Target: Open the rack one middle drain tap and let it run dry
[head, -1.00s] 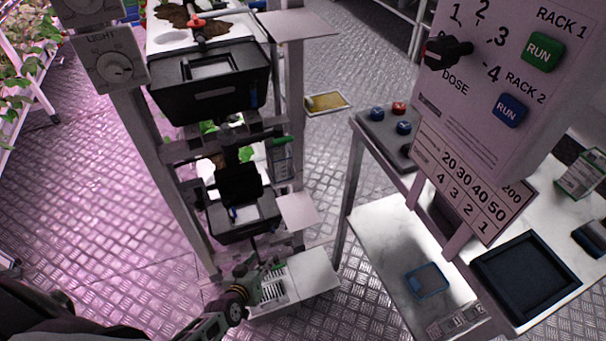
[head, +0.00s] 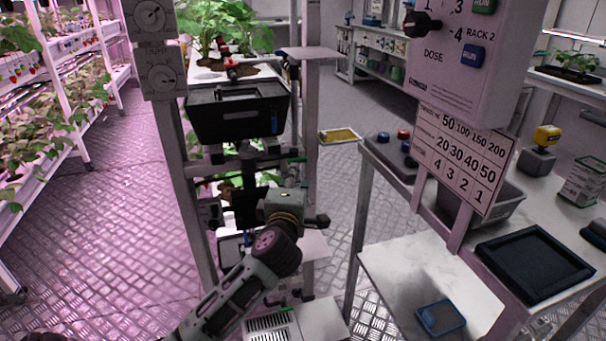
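Rack one's post (head: 183,190) stands left of centre, with tiers of plants. A red-handled tap (head: 232,68) sits above the upper black bin (head: 235,125). A dark fitting (head: 246,152) shows under that bin at the middle tier, and a small green part (head: 297,160) is right of it. I cannot tell whether the middle tap is open or running. My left gripper (head: 292,207) is raised in front of the middle tier, below that fitting. Its fingers are too unclear to read, and contact cannot be told.
A control box (head: 445,75) with a dose knob and a number card (head: 462,155) stands at right. A bench below holds a black tray (head: 533,264). Its lower shelf (head: 400,270) holds a small blue-rimmed dish (head: 441,318). The floor at left is clear.

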